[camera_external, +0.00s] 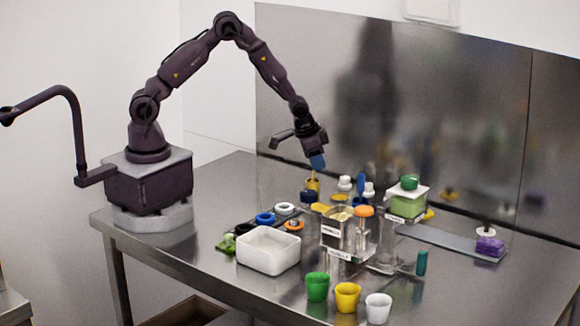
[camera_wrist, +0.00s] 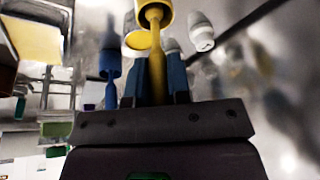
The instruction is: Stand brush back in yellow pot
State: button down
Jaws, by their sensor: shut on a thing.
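My gripper (camera_external: 317,163) points down with its blue fingers shut on the yellow brush (camera_external: 314,174). In the wrist view the brush (camera_wrist: 157,62) runs between the two fingers (camera_wrist: 158,80) towards the yellow pot (camera_wrist: 166,17). The yellow pot (camera_external: 313,185) stands upright on the table directly below my gripper. The brush's lower end overlaps the pot's mouth in both views. I cannot tell how deep it is, or whether it touches the bottom. The brush's upper end is hidden by my gripper.
A blue brush (camera_external: 361,182) stands to the right, with white-capped bottles (camera_external: 345,183) close by. A white bin (camera_external: 268,251), clear containers (camera_external: 344,229) and coloured cups (camera_external: 317,287) stand nearer the front. The table's left part (camera_external: 225,200) is clear.

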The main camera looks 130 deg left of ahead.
jog(key=shift+f, duration=1)
jog(key=c, duration=0.5)
grip_release()
jog(key=shift+r, duration=3.5)
